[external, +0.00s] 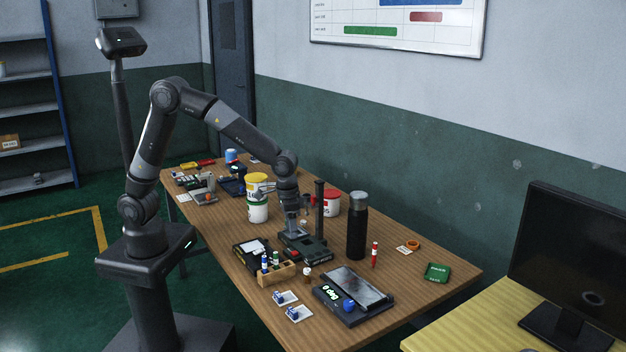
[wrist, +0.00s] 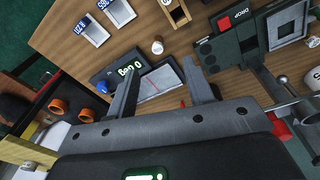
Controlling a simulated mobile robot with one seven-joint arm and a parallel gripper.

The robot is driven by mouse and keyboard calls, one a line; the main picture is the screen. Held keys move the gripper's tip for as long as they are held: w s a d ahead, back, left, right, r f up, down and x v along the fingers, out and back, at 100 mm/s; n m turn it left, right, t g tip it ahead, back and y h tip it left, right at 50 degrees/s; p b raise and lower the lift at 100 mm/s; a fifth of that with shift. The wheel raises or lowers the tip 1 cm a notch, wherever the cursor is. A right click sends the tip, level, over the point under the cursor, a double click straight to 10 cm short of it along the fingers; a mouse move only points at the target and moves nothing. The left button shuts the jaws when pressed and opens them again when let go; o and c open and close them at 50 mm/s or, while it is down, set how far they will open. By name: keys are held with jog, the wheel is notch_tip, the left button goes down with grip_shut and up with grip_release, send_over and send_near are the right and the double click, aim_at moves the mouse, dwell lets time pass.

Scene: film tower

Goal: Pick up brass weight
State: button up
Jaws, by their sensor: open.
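I cannot make out a brass weight for certain in either view. A small pale round-topped piece (external: 307,272) stands on the wooden table, between the test device and the scale. It also shows in the wrist view (wrist: 157,46), but I cannot tell whether it is brass. My gripper (external: 292,226) is over the middle of the table, close to the test device. In the wrist view my gripper (wrist: 161,64) has its two fingers wide apart with nothing between them. The scale (wrist: 107,78) with a lit display lies beyond the fingers.
A dark test device (external: 318,250) with an upright post, a tall black bottle (external: 357,228) and white tubs (external: 257,211) crowd near my gripper. A wooden vial rack (external: 278,274), small trays (external: 299,314) and the scale (external: 372,291) stand toward the front.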

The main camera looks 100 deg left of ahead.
jog(key=n, duration=0.1)
send_over(307, 270)
jog(key=s, duration=0.1)
jog(key=shift+g, duration=0.4)
jog(key=f, duration=0.7)
jog(key=shift+a+f, duration=0.15)
jog(key=shift+a, duration=0.25)
notch_tip(307, 270, down, 5)
jog(key=shift+f, duration=0.2)
jog(key=shift+w+d+f, duration=0.1)
jog(key=shift+w+f, duration=0.05)
jog(key=shift+f, duration=0.75)
jog(key=shift+w+d+f, duration=0.1)
jog(key=shift+w+f, duration=0.1)
jog(key=shift+f, duration=0.65)
jog(key=shift+w+d+f, duration=0.1)
jog(key=shift+w+f, duration=0.05)
jog(key=shift+f, duration=0.75)
grip_shut()
